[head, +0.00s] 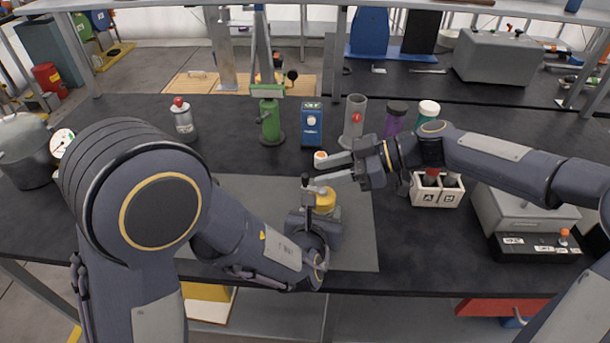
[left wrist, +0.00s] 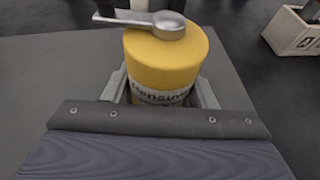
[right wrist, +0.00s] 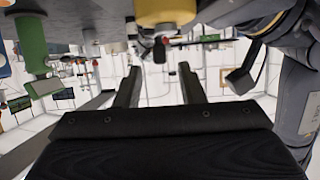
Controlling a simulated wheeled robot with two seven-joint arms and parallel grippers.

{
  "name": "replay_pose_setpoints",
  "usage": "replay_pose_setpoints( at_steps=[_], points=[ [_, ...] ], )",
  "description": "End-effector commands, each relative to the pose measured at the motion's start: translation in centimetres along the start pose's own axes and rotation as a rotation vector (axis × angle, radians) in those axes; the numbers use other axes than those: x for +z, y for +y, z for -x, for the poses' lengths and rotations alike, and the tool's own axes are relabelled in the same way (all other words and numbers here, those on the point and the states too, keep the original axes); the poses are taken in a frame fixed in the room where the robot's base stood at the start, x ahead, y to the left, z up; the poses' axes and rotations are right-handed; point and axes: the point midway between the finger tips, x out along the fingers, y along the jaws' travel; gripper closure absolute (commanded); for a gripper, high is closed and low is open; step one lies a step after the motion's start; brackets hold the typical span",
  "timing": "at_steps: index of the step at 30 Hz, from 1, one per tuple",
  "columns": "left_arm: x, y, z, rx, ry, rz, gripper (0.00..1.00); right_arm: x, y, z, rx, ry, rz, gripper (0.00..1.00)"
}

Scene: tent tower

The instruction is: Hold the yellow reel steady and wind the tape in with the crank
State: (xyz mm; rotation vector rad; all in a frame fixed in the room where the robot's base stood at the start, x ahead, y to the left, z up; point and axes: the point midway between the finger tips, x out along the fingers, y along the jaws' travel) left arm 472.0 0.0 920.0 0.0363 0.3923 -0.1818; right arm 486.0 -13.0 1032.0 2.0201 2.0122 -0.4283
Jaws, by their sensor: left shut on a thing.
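The yellow reel (head: 325,203) stands upright on the grey mat (head: 355,235). My left gripper (head: 322,213) is shut on it, with one finger on each side of the yellow reel in the left wrist view (left wrist: 165,62). A metal crank (left wrist: 150,22) lies across the reel's top, its arm pointing left there. The dark crank handle (head: 305,190) stands up at the reel's left in the head view. My right gripper (head: 328,168) is open, its fingers pointing left just above the reel. In the right wrist view the dark handle (right wrist: 160,50) shows beyond and between the parted fingertips, apart from them.
A green device (head: 269,122), a blue box (head: 312,125) and a grey cylinder (head: 354,120) stand behind the mat. A white bin marked A (head: 427,196) is to the right. A pot (head: 25,150) is at the far left. The mat's right part is clear.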

Motion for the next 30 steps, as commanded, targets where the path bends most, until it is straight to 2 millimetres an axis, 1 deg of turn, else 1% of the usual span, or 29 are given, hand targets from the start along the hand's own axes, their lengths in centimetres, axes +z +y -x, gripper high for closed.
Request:
replay_pose_setpoints(
  at_steps=[1, 3, 6, 9, 13, 20, 21, 22, 29, 30],
  points=[
    [0.0, 0.0, 0.0, -0.001, -0.001, 0.000, 0.87, 0.0, -0.1, -1.1, -0.005, 0.001, 0.000, 0.64],
    [0.0, 0.0, 0.0, -0.001, -0.001, 0.000, 0.87, 0.0, -0.1, -2.4, -0.005, 0.001, -0.001, 0.64],
    [0.1, 0.0, 0.0, 0.000, -0.001, 0.000, 0.87, 0.0, 0.0, -3.8, -0.002, 0.001, 0.000, 0.64],
    [0.1, 0.0, 0.0, 0.000, -0.001, 0.000, 0.87, 0.0, 0.0, -4.7, -0.002, 0.000, 0.000, 0.64],
    [0.1, 0.0, 0.0, 0.000, -0.001, 0.000, 0.87, 0.0, 0.0, -5.3, 0.000, 0.000, 0.000, 0.64],
    [0.1, 0.0, 0.0, 0.000, -0.001, 0.000, 0.87, 0.0, 0.0, -5.3, 0.001, 0.000, -0.001, 0.64],
    [0.1, 0.0, 0.0, 0.000, -0.001, 0.000, 0.87, 0.0, 0.0, -5.3, 0.000, 0.000, -0.001, 0.66],
    [0.1, 0.0, 0.0, 0.000, -0.002, 0.000, 0.87, 0.0, 0.0, -5.3, 0.000, 0.000, -0.001, 0.69],
    [0.1, 0.0, 0.0, 0.000, -0.002, 0.000, 0.87, 0.0, 0.0, -5.3, 0.001, 0.000, -0.001, 0.99],
    [0.1, 0.0, 0.0, 0.000, -0.002, 0.000, 0.87, 0.0, 0.0, -5.3, 0.001, 0.000, -0.001, 1.00]
  ],
)
